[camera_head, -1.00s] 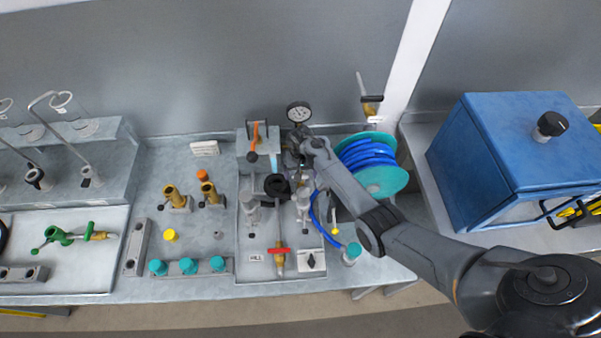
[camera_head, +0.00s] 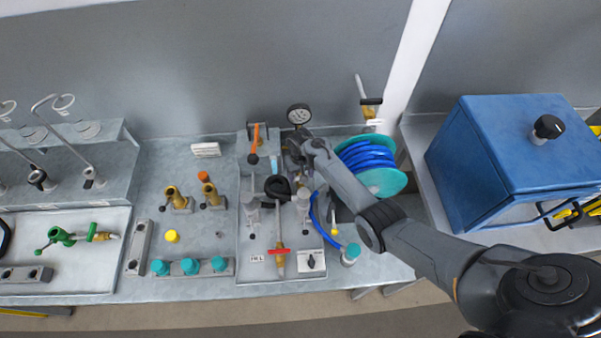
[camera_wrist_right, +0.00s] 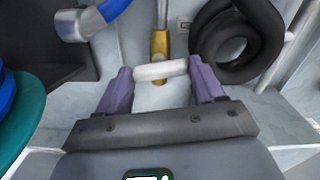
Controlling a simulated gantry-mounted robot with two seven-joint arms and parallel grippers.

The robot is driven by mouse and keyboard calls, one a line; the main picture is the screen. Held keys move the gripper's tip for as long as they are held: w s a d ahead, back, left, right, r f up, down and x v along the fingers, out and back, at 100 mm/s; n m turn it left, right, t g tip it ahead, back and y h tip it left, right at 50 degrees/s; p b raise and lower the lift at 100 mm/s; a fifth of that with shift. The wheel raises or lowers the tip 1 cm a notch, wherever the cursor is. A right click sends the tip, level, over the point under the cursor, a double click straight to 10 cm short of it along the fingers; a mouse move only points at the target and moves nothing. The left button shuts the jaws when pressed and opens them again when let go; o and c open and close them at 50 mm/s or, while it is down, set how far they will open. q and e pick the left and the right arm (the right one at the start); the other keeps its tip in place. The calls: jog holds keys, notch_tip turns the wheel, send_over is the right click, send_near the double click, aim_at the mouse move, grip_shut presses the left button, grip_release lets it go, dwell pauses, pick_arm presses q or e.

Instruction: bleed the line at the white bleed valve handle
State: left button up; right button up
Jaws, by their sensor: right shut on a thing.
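The white bleed valve handle (camera_wrist_right: 160,70) is a short white bar across a brass valve body (camera_wrist_right: 160,42) in the right wrist view. My right gripper (camera_wrist_right: 162,82) has its two purple fingers at the two ends of this bar and is shut on it. In the head view my right gripper (camera_head: 294,160) reaches in from the right to the back of the grey panel tray (camera_head: 248,222), below a round pressure gauge (camera_head: 298,115). There the wrist hides the white handle. My left gripper is not in view.
A black coiled hose (camera_wrist_right: 238,40) lies close to the right finger. A teal reel with blue hose (camera_head: 378,182) stands right of the gripper. An orange-handled valve (camera_head: 254,138) is to its left and a red-handled valve (camera_head: 279,251) in front. A blue cabinet (camera_head: 510,150) stands far right.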

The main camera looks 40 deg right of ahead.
jog(key=n+p, duration=0.1)
jog(key=n, duration=0.2)
jog(key=shift+n, duration=0.3)
jog(key=n, duration=0.3)
jog(key=shift+n+p, duration=0.3)
jog(key=shift+p, duration=0.1)
jog(key=n, duration=0.4)
jog(key=shift+n, duration=0.3)
jog(key=shift+n+b, duration=0.35)
jog(key=shift+n, duration=1.45)
jog(key=o, duration=1)
jog(key=shift+o, duration=0.2)
